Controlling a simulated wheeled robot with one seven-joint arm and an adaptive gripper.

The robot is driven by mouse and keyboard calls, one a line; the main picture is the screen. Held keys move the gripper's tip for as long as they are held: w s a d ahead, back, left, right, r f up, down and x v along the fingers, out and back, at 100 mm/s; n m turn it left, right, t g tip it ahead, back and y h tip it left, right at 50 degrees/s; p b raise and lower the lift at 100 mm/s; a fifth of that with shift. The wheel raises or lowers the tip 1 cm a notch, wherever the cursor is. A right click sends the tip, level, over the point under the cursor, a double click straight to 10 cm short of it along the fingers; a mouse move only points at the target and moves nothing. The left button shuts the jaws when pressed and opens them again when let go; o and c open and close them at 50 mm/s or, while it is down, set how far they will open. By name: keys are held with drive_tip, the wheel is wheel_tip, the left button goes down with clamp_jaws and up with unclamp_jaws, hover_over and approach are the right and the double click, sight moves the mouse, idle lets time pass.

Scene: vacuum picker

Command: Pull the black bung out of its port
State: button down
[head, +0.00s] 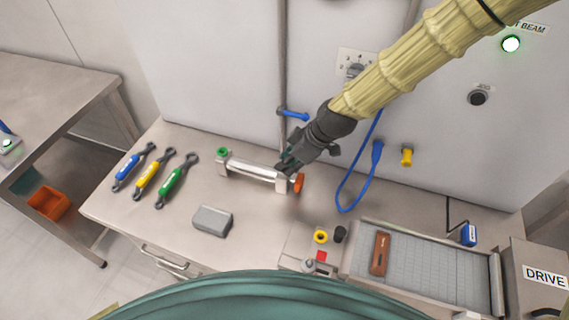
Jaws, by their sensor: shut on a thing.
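My gripper (285,166) reaches down from the upper right to the right end of the silver cylinder (255,170) on the bench. Its dark fingers are closed at the cylinder's upper right end. The black bung appears to be between them, but the fingers hide it and its port, and dark merges with dark. I cannot tell whether the bung is seated or partly out. The cylinder lies across the bench, with a green fitting (222,153) at its left end and an orange knob (298,183) at its right end.
Blue, yellow and green-handled tools (152,172) lie at left. A grey block (212,221) is in front. A blue hose (345,195) hangs to the right. A black cylindrical piece (340,234) stands near a yellow ring (320,236). A conveyor (420,270) carries a brown block (380,253).

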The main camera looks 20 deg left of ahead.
drive_tip(key=shift+r, duration=0.2)
drive_tip(key=shift+r+p, duration=1.4)
drive_tip(key=shift+r, duration=0.7)
drive_tip(key=shift+r, duration=0.2)
